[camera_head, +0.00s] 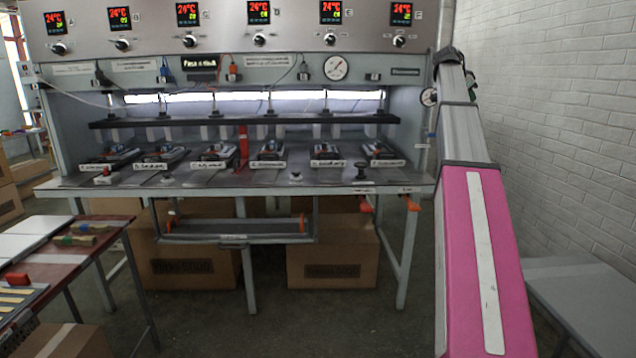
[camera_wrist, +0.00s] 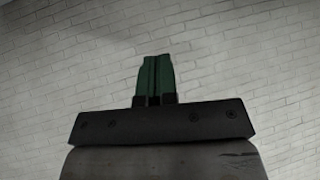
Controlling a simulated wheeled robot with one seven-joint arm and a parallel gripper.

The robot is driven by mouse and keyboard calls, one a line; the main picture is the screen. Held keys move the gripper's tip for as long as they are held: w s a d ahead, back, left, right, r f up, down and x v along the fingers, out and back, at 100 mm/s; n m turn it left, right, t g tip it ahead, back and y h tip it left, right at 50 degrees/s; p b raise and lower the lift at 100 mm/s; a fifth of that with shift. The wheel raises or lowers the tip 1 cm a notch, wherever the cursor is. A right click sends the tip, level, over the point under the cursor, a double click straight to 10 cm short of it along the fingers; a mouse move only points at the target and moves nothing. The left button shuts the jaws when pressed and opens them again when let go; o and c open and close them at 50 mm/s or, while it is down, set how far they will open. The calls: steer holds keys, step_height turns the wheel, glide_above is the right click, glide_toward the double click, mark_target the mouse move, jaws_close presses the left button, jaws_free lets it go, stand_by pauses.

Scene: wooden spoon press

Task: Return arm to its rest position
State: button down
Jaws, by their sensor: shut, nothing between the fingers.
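My gripper (camera_wrist: 155,62) shows in the wrist view with its two green fingers side by side, shut with nothing between them. Behind it there is only a white brick wall (camera_wrist: 60,60). In the head view my arm rises on the right side, a pink and grey link running up past the press. The wrist end at its top is small and dark, and the fingers cannot be made out there.
The press (camera_head: 250,180) fills the middle, with several moulds on its bed and dials above. A dark red table (camera_head: 75,262) with spoons stands at the left. Cardboard boxes (camera_head: 330,252) sit under the press. A grey table (camera_head: 590,300) is at the right by the wall.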

steer(key=s+a+f+n+y, duration=0.1)
steer(key=s+a+f+n, duration=0.15)
steer(key=a+f, duration=0.7)
steer(key=s+a+f+n+y, duration=0.2)
steer(key=f+n, duration=0.1)
steer(key=f, duration=1.3)
steer(key=s+a+f+n+y, duration=0.1)
steer(key=s+a+f+n, duration=0.35)
steer(key=f, duration=0.85)
steer(key=s+a+f+n+g+y, duration=0.1)
steer(key=s+a+f+n+y, duration=0.1)
steer(key=s+a+f, duration=0.7)
steer(key=s+a+f+n+g+y, duration=0.2)
steer(key=s+a+f+n, duration=0.2)
steer(key=s+a+f, duration=0.5)
steer(key=s+f, duration=0.5)
steer(key=f, duration=0.3)
steer(key=shift+s+a+f+n+y, duration=0.2)
steer(key=shift+f+n+y, duration=0.1)
